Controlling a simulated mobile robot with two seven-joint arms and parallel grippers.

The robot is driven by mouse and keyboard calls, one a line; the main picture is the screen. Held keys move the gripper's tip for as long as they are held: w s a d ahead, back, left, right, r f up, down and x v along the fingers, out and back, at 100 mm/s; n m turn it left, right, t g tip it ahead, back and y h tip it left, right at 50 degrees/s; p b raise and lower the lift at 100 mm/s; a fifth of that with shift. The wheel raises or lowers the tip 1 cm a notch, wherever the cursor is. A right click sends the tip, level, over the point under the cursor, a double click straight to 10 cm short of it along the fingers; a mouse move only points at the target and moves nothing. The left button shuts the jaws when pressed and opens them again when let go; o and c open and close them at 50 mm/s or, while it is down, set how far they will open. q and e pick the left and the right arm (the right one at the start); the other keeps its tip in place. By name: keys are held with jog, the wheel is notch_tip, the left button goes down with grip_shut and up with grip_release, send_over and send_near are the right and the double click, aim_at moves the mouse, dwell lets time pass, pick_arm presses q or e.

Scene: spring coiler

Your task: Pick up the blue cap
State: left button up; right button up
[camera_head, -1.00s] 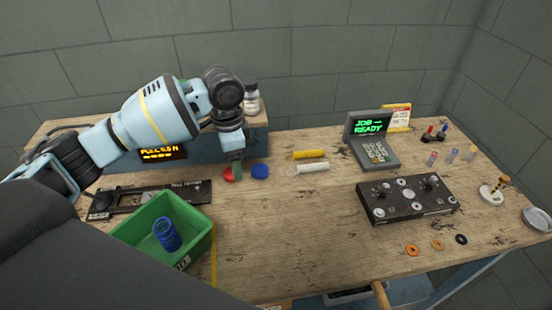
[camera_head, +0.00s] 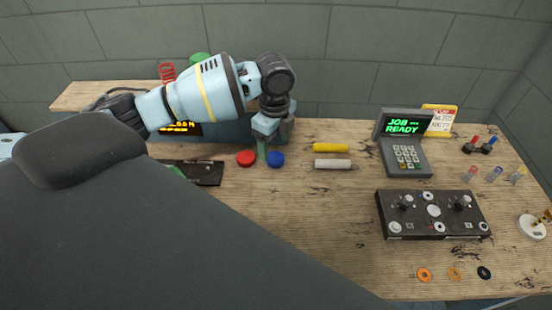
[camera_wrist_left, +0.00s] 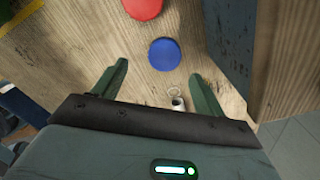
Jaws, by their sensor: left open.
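The blue cap (camera_head: 276,159) is a flat disc lying on the wooden bench, to the right of a red cap (camera_head: 246,158). My left gripper (camera_head: 262,152) points down between the two caps in the head view, partly over the blue cap's left side. In the left wrist view the blue cap (camera_wrist_left: 164,54) sits just beyond the open fingertips (camera_wrist_left: 159,72), roughly centred between them, with nothing held. The red cap (camera_wrist_left: 142,8) is cut off at the top edge there. How high the fingers are above the bench is unclear. My right gripper is not in view.
A yellow cylinder (camera_head: 331,148) and a pale one (camera_head: 333,164) lie right of the caps. A dark control panel (camera_head: 411,220) and a keypad terminal (camera_head: 405,155) stand farther right. The bench front centre is clear. My grey body hides the lower left.

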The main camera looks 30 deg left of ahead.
aim_at(276, 157)
pick_arm(q)
jog(key=shift+w+a+f, duration=0.1)
jog(key=shift+w+f, duration=0.05)
jog(key=shift+f, duration=1.2)
jog(key=shift+w+a+f, duration=0.1)
jog(key=shift+w+f, duration=0.05)
jog(key=shift+f, duration=1.2)
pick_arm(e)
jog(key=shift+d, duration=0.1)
pick_arm(q)
jog(key=shift+d, duration=0.1)
jog(key=c, duration=1.1)
jog(key=shift+r, duration=0.1)
